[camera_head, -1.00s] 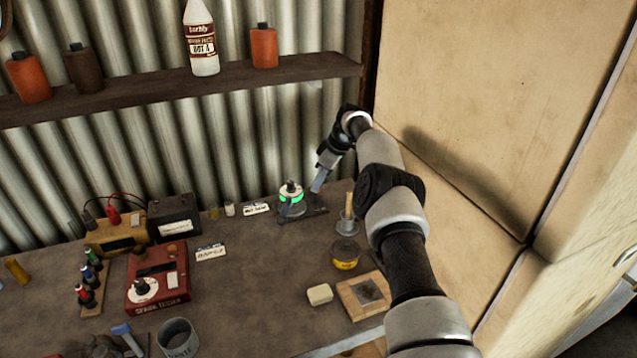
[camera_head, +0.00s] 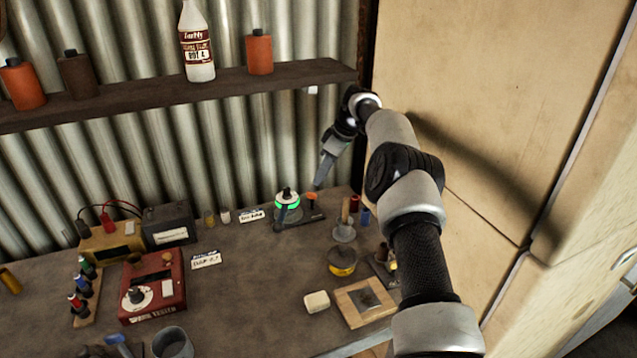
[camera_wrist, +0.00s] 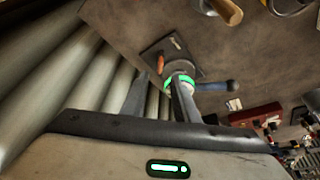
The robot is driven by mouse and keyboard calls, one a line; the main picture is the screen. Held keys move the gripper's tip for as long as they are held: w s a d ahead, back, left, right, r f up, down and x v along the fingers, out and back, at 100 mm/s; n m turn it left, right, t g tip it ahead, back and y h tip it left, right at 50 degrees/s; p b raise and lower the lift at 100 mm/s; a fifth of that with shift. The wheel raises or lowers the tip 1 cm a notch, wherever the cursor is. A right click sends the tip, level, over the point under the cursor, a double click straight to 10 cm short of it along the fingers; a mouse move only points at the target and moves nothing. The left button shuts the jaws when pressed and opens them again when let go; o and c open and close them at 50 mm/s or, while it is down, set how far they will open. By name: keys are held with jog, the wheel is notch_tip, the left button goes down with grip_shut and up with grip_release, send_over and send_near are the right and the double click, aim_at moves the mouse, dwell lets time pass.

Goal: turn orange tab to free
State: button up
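A small round device with a glowing green ring (camera_head: 287,205) stands on a dark plate on the bench, near the corrugated wall. A dark handle (camera_head: 280,221) sticks out from its front. The orange tab (camera_head: 311,196) is on the plate just right of the device. In the wrist view I see the orange tab (camera_wrist: 160,63), the green ring (camera_wrist: 184,80) and the handle (camera_wrist: 216,86). My gripper (camera_head: 319,184) hangs above and slightly right of the device, apart from it. In the wrist view its two fingers (camera_wrist: 161,80) are spread with nothing held between them.
A funnel-like stand (camera_head: 344,232), a yellow-banded tin (camera_head: 342,262) and a wooden frame (camera_head: 352,314) sit to the right. A red tester box (camera_head: 152,288) and a battery (camera_head: 170,226) are left. A shelf (camera_head: 230,84) runs above; a tall pale panel (camera_head: 470,90) stands right.

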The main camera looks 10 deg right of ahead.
jog(key=shift+r, duration=0.2)
jog(key=shift+o, duration=0.5)
jog(key=o, duration=0.3)
jog(key=shift+o, duration=0.3)
jog(key=shift+s+a+f+m+h, duration=0.2)
jog(key=shift+a+f+m+h, duration=0.15)
jog(key=shift+m, duration=0.55)
jog(key=m+t+h+b, duration=0.1)
jog(key=m+h+b, duration=0.35)
jog(key=m, duration=1.15)
send_near(311, 193)
jog(key=f+p, duration=0.1)
jog(key=shift+h, duration=0.5)
jog(key=x, duration=0.7)
jog(key=shift+w+a+f+p, duration=0.2)
jog(key=shift+w+f+p, duration=0.1)
jog(key=shift+w+f, duration=0.05)
